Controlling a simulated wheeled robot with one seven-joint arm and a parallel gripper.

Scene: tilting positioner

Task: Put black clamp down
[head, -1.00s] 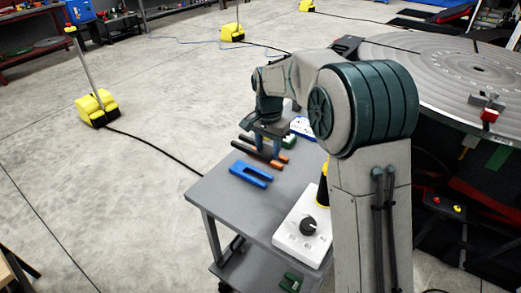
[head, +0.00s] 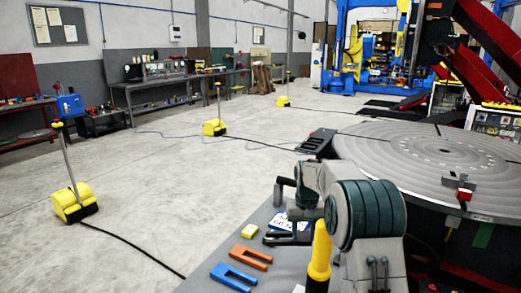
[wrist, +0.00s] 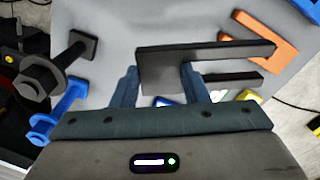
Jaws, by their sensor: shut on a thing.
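The black clamp (wrist: 210,52), a flat two-pronged fork, sits between the fingers of my gripper (wrist: 158,86) in the wrist view. The gripper is shut on its solid end, and the prongs point right. In the head view the black clamp (head: 284,239) shows low over the grey cart top (head: 205,283), just behind the orange clamp (head: 250,257). My gripper is mostly hidden there by my arm. I cannot tell whether the clamp touches the cart top.
The blue clamp (head: 233,277) lies in front of the orange one. A small yellow block (head: 249,231) and a blue-white card (head: 285,222) lie close behind. A dark flanged bolt (wrist: 40,80) stands at left in the wrist view.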

